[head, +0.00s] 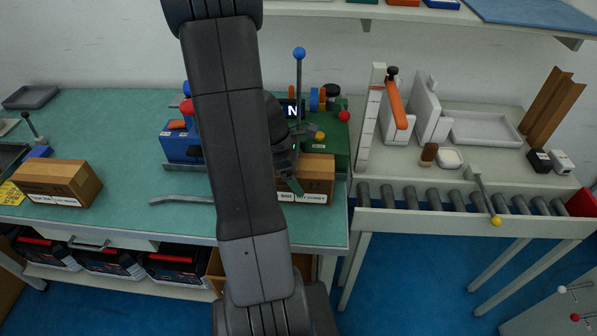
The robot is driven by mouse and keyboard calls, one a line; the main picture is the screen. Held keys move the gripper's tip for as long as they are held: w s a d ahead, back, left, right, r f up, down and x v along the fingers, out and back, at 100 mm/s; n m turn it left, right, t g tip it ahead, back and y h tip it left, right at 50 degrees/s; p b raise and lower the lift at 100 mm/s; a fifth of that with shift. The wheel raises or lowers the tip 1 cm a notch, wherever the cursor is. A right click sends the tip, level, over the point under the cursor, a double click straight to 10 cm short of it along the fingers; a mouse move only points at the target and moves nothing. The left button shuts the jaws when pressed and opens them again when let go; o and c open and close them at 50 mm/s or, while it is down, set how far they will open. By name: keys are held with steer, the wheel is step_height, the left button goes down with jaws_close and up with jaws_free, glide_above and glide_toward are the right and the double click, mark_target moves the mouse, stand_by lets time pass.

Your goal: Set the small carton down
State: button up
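A small brown carton (317,172) with a white label along its lower front is at the right end of the green bench top. My gripper (290,172) is at this carton's left side, with a dark finger against or just in front of it. My arm hides the carton's left part and much of the gripper. I cannot tell whether the fingers are closed on the carton, or whether its underside touches the bench. A second brown carton (62,183), also labelled, sits at the bench's left end, away from my gripper.
A blue machine (180,145) and a green machine (340,138) with a blue-knobbed lever (299,54) stand behind. A grey bar (180,199) lies on the bench (125,135) left of my arm. A roller conveyor (430,198) is at right. The bench's left-middle is clear.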

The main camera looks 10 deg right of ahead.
steer(key=p+v, duration=0.1)
steer(key=v, duration=1.1)
steer(key=shift+a+r, duration=0.1)
steer(key=shift+r, duration=0.05)
stand_by(0.9)
